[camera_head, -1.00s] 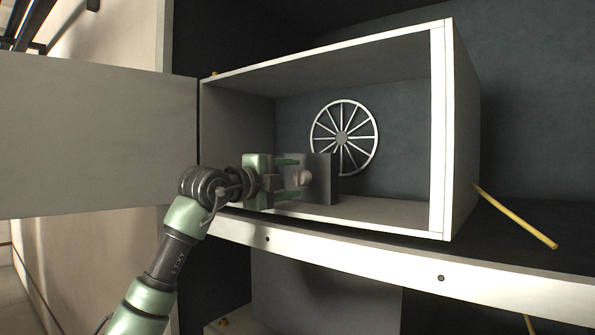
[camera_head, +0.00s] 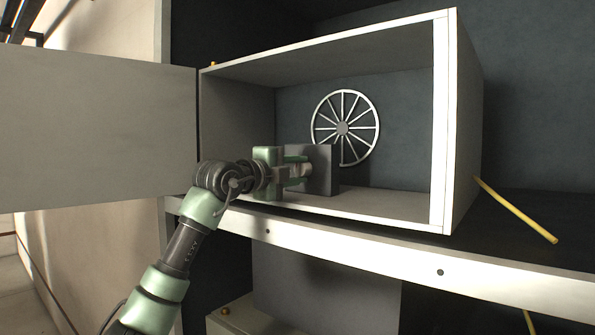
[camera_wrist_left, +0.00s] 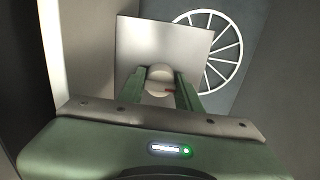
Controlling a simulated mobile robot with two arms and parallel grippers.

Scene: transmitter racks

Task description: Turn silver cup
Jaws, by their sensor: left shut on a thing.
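The silver cup (camera_wrist_left: 160,75) is a small pale rounded knob-like piece in front of a grey block (camera_head: 325,169) inside the open cabinet. In the left wrist view it sits between the two green fingers, against the grey plate face (camera_wrist_left: 135,48). My left gripper (camera_head: 303,170) reaches into the cabinet from the left and is shut on the cup, which it mostly hides in the head view. The left gripper also shows in the left wrist view (camera_wrist_left: 165,90). My right gripper is not in view.
A white spoked wheel (camera_head: 345,93) is on the cabinet's back wall, right of the block. The cabinet's grey door (camera_head: 95,130) stands open at left. The white right wall (camera_head: 446,120) and front ledge (camera_head: 390,260) bound the opening. A yellow rod (camera_head: 515,210) sticks out at right.

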